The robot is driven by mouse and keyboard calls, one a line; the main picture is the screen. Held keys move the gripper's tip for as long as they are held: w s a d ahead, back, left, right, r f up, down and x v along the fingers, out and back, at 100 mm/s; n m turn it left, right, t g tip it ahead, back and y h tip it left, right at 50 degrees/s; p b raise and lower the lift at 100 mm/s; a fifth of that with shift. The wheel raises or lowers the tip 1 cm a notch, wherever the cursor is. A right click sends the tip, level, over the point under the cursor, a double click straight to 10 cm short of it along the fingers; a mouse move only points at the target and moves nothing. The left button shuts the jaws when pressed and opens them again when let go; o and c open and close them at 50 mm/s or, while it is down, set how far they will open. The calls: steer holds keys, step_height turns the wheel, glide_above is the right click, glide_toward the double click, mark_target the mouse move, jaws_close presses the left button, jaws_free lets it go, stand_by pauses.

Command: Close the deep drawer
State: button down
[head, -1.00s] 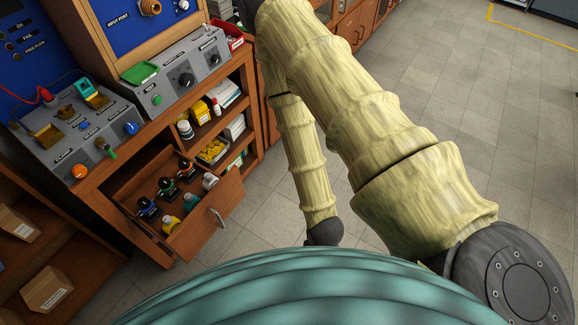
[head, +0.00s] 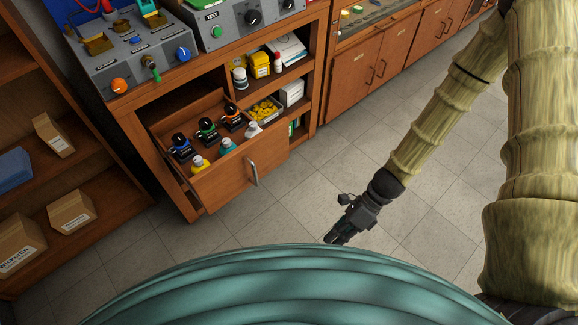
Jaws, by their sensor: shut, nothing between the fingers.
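The deep drawer (head: 228,186) is pulled out of the wooden bench at the left of centre. It has a wooden front and a curved metal handle (head: 254,174). Several bottles stand inside it, some with black tops and some smaller ones in yellow, teal and white. My gripper (head: 334,239) is shut and empty. In the picture it is to the right of and below the drawer handle, apart from it, over the tiled floor, with its fingers pointing down and left.
Open shelves (head: 277,84) with boxes and bottles are right of the drawer. A wooden shelf unit with cardboard boxes (head: 72,211) stands at the left. Closed cabinets (head: 368,66) line the back. Tiled floor (head: 300,195) is clear between the drawer and my arm.

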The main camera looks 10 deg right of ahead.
steer(key=w+a+r+m+t+y+b, duration=0.1)
steer(key=w+a+m+t+y+b, duration=0.15)
steer(key=w+m+y+b, duration=0.65)
steer(key=m+t+y, duration=0.1)
steer(key=m+t, duration=0.4)
glide_toward(272, 154)
steer(key=a, duration=0.4)
steer(key=shift+w+a+r, duration=0.1)
steer(key=shift+w+a, duration=0.15)
steer(key=shift+a, duration=0.15)
